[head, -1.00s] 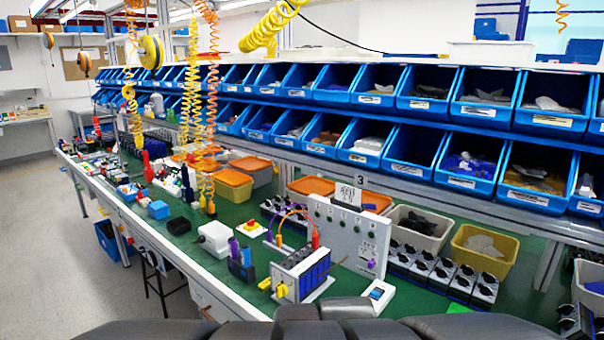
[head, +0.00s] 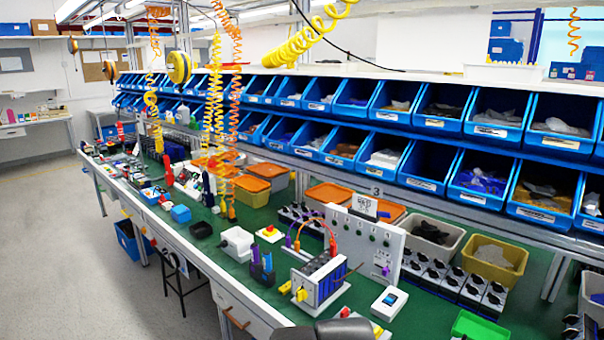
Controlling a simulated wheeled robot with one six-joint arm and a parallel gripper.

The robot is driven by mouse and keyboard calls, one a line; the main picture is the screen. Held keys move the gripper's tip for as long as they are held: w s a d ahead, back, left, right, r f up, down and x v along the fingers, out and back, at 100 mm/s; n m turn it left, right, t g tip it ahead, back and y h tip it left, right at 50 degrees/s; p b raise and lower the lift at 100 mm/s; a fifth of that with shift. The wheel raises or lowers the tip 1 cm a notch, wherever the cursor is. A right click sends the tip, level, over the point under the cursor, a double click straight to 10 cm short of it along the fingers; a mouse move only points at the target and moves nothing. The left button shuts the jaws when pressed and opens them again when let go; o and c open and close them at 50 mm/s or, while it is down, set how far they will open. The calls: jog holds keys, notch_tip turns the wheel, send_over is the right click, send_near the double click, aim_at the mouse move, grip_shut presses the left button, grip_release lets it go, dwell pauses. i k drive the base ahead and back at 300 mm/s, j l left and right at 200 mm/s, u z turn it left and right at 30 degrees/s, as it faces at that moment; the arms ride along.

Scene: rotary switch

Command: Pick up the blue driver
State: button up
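Upright blue and purple handles (head: 262,270) stand in a dark holder on the green bench, left of a white unit with a dark blue face (head: 320,281). One of them may be the blue driver, but they are too small to tell for sure. My gripper is not in view. Only dark rounded parts, probably of my own arm, show at the bottom edge.
A white panel (head: 365,241) with knobs stands behind the blue-faced unit. A white box with a blue switch (head: 389,303) is to the right, and a green tray (head: 480,326) is at the front right. Coiled hoses (head: 213,100) hang over the left. Blue bins (head: 497,114) line the back.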

aim_at(267, 255)
jog(key=u, duration=0.1)
jog(key=i+j+z, duration=0.3)
jog(key=z, duration=0.15)
jog(key=i+j+z, duration=0.6)
jog(key=j+z, duration=0.3)
